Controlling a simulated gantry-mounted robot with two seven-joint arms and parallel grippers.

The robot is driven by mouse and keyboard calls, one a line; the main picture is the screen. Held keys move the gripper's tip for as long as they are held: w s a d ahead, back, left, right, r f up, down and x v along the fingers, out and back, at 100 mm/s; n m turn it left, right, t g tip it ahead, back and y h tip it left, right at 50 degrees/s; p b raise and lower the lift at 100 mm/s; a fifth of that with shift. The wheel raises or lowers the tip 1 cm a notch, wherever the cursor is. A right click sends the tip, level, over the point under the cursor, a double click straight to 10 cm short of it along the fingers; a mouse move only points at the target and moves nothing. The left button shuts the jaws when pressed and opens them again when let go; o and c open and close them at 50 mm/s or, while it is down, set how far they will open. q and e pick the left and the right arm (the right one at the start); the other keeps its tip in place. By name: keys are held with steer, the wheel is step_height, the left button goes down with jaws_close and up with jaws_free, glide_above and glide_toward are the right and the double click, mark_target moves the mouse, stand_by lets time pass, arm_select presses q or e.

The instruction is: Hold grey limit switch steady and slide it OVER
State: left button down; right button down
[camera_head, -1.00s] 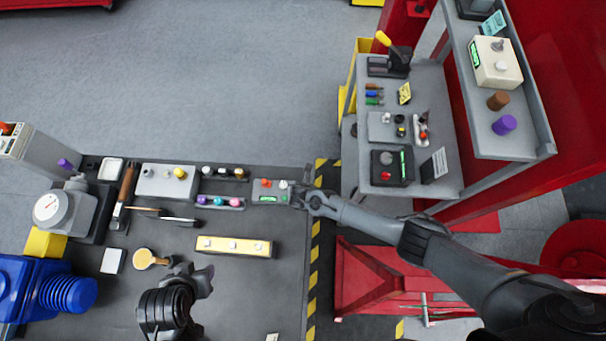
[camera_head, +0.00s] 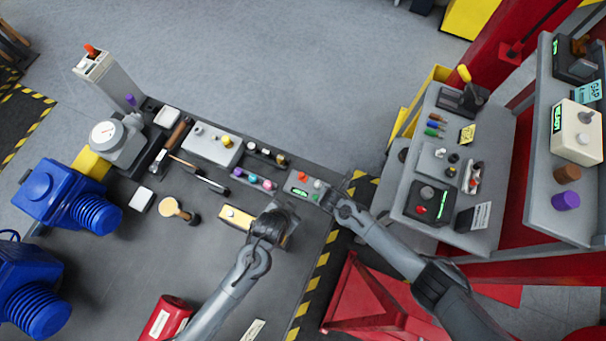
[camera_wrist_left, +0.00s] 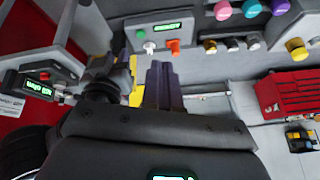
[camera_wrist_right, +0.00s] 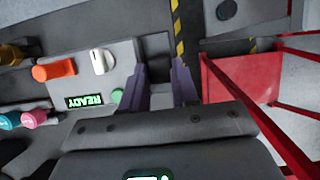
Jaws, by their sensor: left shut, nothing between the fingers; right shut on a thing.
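A grey box (camera_head: 304,186) with an orange knob, a white knob, a green button and a green READY display sits at the right end of the bench's row of devices. I take it for the grey limit switch. It also shows in the right wrist view (camera_wrist_right: 95,80) and the left wrist view (camera_wrist_left: 160,38). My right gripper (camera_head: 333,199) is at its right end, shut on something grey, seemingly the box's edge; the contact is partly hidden. My left gripper (camera_head: 280,218) is shut and empty, above the yellow bar and apart from the box.
The yellow bar (camera_head: 234,215) lies partly under my left arm. A rack of coloured knobs (camera_head: 255,180) adjoins the box on the left. A striped edge (camera_head: 318,275) and a red frame (camera_head: 366,300) lie to the right. A grey shelf unit (camera_head: 490,150) stands beyond.

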arm_select(q)
steer(key=w+d+f+m+t, duration=0.1)
steer(key=w+d+f+m, duration=0.3)
steer(key=f, duration=0.2)
arm_select(e)
steer(key=shift+s+d+f, duration=0.1)
steer(key=shift+d+f, duration=0.05)
steer(key=shift+f, duration=0.1)
arm_select(q)
glide_toward(305, 179)
steer(key=shift+t, duration=0.3)
steer(key=d+f, duration=0.1)
steer(key=s+f, duration=0.1)
steer(key=d+f, duration=0.1)
steer(key=f, duration=0.1)
steer(key=shift+s+d+f, duration=0.1)
steer(key=shift+s+d, duration=0.05)
steer(key=shift+d, duration=0.2)
steer(key=shift+w+a, duration=0.4)
steer(key=shift+w, duration=0.5)
steer(key=shift+w+a, duration=0.45)
steer(key=shift+w, duration=0.4)
steer(key=shift+w+a, duration=0.25)
steer(key=shift+a, duration=0.35)
steer(key=shift+w+a, duration=0.25)
steer(key=shift+a, duration=0.4)
steer(key=shift+w+a, duration=0.25)
steer(key=shift+a, duration=0.35)
arm_select(e)
steer(key=shift+d, duration=0.1)
